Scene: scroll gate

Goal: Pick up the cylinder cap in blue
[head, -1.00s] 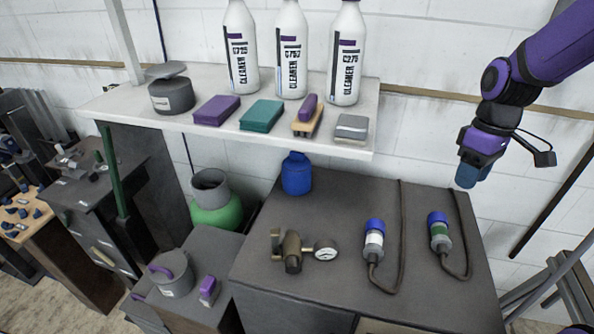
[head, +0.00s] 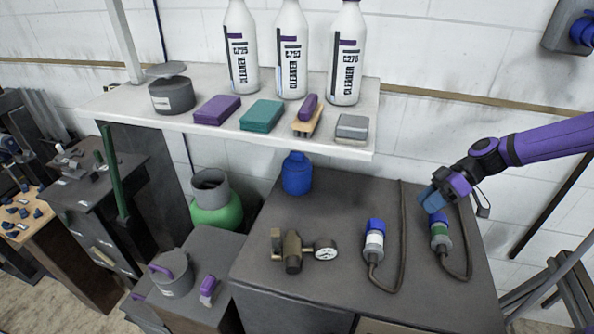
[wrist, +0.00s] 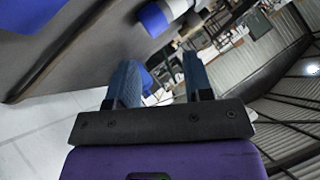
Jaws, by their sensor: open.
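The blue cylinder cap (head: 297,174) stands upright at the back left of the dark workbench (head: 340,210), just under the shelf. My gripper (head: 428,199) is to the right of it, well apart, over the right side of the bench and pointing left. In the wrist view my gripper (wrist: 160,72) is open with nothing held between its fingers. A blue shape (wrist: 147,78) shows in the distance between the fingers, likely the cap.
A blue-topped connector with a white band (head: 374,240) stands between gripper and cap. A green-banded connector (head: 440,236) is just below my gripper. A brass valve with gauge (head: 293,250) lies in front. The white shelf (head: 350,148) overhangs the cap and carries bottles.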

